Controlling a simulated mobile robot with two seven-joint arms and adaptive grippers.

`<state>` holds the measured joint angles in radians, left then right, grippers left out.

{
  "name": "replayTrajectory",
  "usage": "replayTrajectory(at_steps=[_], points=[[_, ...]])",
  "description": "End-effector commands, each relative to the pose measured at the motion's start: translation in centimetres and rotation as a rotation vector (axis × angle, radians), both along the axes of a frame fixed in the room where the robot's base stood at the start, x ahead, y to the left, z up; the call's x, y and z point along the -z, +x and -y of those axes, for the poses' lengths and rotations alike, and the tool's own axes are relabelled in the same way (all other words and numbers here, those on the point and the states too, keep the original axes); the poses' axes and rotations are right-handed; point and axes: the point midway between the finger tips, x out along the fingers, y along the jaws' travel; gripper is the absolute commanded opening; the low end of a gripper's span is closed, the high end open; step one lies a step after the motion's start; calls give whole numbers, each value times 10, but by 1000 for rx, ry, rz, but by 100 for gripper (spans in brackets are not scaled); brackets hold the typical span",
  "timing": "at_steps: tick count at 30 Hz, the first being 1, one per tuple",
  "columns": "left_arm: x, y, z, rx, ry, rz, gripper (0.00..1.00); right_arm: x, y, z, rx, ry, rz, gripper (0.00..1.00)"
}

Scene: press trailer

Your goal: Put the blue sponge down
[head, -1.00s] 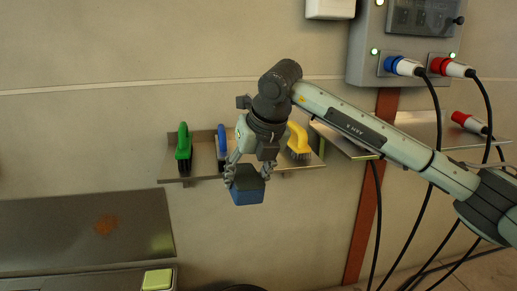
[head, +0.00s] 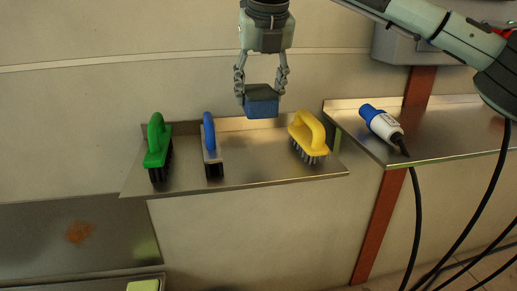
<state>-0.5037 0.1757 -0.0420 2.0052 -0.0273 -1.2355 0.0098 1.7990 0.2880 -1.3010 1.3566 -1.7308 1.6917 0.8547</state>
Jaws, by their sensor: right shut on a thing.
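The blue sponge (head: 262,107), blue with a dark top, is held between the fingers of my right gripper (head: 261,92). The gripper points down and is shut on it. In the head view the sponge shows over the back part of the metal shelf (head: 255,178), between the blue-handled brush and the yellow brush. I cannot tell for sure whether its underside touches the shelf. My left gripper is not in view.
On the shelf stand a green brush (head: 157,148), a blue-handled brush (head: 211,148) and a yellow brush (head: 309,137). A second shelf (head: 450,132) at the right holds a blue-and-white plug (head: 382,126). Black cables hang at the right. The shelf's middle front is bare.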

Motion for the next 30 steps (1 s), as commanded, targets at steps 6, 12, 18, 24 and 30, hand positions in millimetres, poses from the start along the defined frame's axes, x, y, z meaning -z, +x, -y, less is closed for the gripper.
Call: replayTrajectory(at_steps=[6,12,18,24,30], points=[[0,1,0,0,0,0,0,7,0,0,-2,-1,-2,29],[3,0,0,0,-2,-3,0,39,0,1,-1,-1,-3,29],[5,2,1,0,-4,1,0,60,0,0,-1,-1,-1,29],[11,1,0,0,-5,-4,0,92,0,1,-1,-1,-2,29],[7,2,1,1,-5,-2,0,97,0,0,-1,1,0,29]])
